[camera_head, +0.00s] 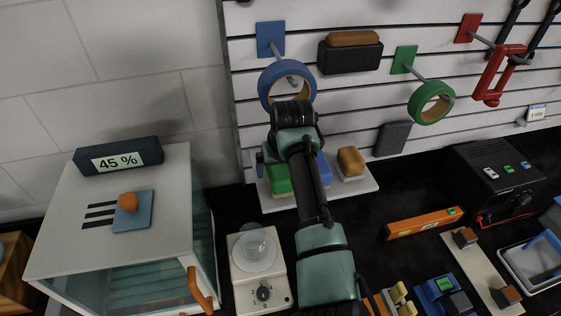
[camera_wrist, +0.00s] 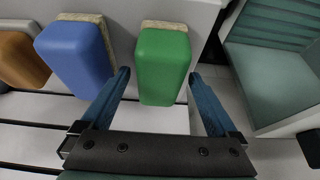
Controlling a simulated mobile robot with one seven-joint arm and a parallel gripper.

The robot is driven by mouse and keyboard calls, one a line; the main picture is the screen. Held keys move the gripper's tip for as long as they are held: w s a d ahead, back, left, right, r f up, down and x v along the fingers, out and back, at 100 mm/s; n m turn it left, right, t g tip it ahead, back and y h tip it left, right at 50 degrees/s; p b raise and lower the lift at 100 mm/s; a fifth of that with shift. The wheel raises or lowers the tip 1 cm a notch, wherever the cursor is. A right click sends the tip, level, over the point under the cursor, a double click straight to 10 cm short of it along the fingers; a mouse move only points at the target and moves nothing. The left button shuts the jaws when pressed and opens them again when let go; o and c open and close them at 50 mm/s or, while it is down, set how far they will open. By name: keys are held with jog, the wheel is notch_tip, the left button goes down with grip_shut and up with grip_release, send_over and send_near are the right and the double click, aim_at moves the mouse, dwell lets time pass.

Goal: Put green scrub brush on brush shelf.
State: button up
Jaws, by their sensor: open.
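The green scrub brush (camera_head: 279,180) sits at the left end of a white ledge (camera_head: 358,188) at the foot of the slatted wall. In the wrist view the green brush (camera_wrist: 163,62), with a tan edge, lies between the two spread blue fingers of my gripper (camera_wrist: 159,76). In the head view my arm hides most of the gripper and part of the brush. I cannot tell for certain which surface is the brush shelf.
A blue brush (camera_head: 323,170) and an orange-brown brush (camera_head: 350,161) share the ledge. A black wall holder (camera_head: 350,59) bears a brown-topped block. Blue tape (camera_head: 268,87) and green tape (camera_head: 418,110) hang on pegs. A white glass-sided cabinet (camera_head: 60,235) stands left, a scale (camera_head: 250,292) in front.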

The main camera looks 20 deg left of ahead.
jog(key=b+v, duration=0.4)
jog(key=v, duration=0.8)
jog(key=shift+d, duration=0.1)
